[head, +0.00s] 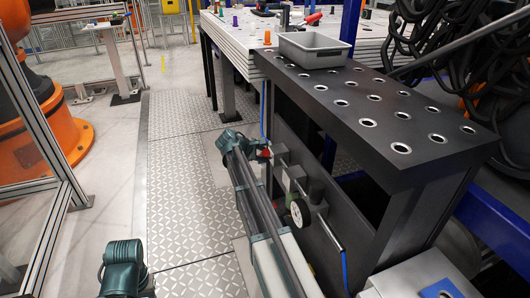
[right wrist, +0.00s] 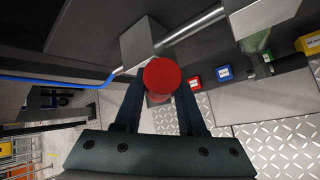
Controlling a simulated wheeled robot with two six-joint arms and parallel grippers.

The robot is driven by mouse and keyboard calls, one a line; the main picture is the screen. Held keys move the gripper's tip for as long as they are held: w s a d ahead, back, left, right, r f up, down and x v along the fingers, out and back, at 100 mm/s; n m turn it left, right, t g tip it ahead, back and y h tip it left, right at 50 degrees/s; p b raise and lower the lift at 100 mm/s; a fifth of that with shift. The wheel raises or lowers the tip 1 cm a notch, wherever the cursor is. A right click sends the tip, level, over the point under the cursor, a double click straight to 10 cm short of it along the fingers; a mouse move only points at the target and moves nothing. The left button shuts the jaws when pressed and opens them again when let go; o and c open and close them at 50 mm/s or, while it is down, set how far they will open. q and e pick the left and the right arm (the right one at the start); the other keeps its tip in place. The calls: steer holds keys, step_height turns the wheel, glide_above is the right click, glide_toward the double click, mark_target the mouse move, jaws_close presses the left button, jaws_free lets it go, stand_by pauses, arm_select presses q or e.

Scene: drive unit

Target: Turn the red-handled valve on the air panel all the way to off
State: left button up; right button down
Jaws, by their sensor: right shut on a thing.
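The red valve handle (right wrist: 162,76) shows in the right wrist view as a round red end, with my right gripper's (right wrist: 160,92) two dark fingers on either side of it. My right gripper (head: 262,151) is shut on it. In the head view only a bit of the red handle (head: 266,154) shows beside the gripper at the air panel's far end. The valve's angle cannot be told. A grey block (right wrist: 140,45) on the metal pipe (right wrist: 195,27) is beside the handle. My left gripper is not in view; a piece of my left arm shows at the lower left.
The air panel carries a round gauge (head: 300,211) and blue hoses (head: 262,112). A black perforated table (head: 420,112) with a grey bin (head: 313,50) stands above it. The patterned floor plates (head: 180,190) to the left are clear. Orange machinery (head: 70,135) stands behind a frame.

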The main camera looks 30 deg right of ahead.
steer(key=shift+w+d+r+n+g+p, duration=0.1)
steer(key=shift+w+r+n+g+p, duration=0.15)
steer(key=shift+w, duration=0.2)
steer(key=shift+w+d+r+n+g+p, duration=0.15)
steer(key=shift+w+r+g+p, duration=0.1)
steer(key=shift+w+g+p, duration=0.15)
steer(key=shift+w+r+n+g+y+p, duration=0.15)
steer(key=shift+w+n+g+y+p, duration=0.25)
steer(key=shift+g, duration=0.25)
steer(key=shift+w+d+n+g+y, duration=0.1)
steer(key=shift+w+n+g+y, duration=0.25)
steer(key=shift+w+g, duration=0.4)
steer(key=shift+w+d+n+g, duration=0.1)
steer(key=shift+w+n+g, duration=0.1)
steer(key=shift+n+g, duration=0.45)
steer(key=shift+r+g, duration=0.1)
steer(key=shift+g, duration=0.2)
steer(key=c, duration=0.5)
jaws_free()
